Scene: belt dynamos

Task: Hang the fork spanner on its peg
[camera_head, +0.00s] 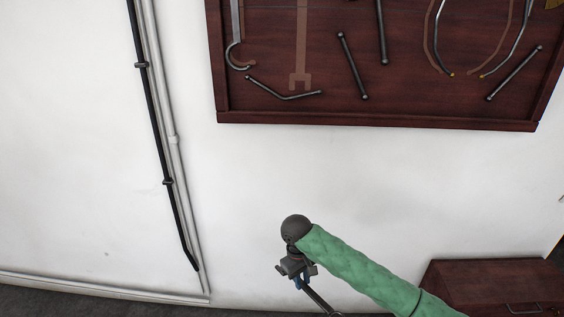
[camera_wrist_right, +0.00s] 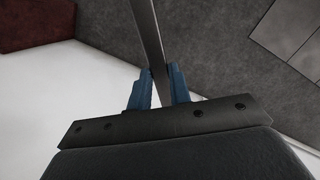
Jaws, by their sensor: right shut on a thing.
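My right gripper (camera_head: 304,279) is low in front of the white wall, well below the tool board. Its blue fingers also show in the right wrist view (camera_wrist_right: 158,90), shut on a flat grey metal bar (camera_wrist_right: 148,30), which looks like the spanner's shank. In the head view the bar (camera_head: 318,300) slants down to the right; its ends are out of sight, so I cannot see the fork. On the board (camera_head: 380,118) a spanner-shaped painted outline (camera_head: 301,50) is bare. Its peg is not visible; the outline's top is cut off. My left gripper is not in view.
Several dark rods, such as one slanting rod (camera_head: 352,66), and a hooked tool (camera_head: 235,55) hang on the board. Pipes (camera_head: 160,100) run down the wall at left. A dark red cabinet (camera_head: 490,280) stands lower right. The wall below the board is clear.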

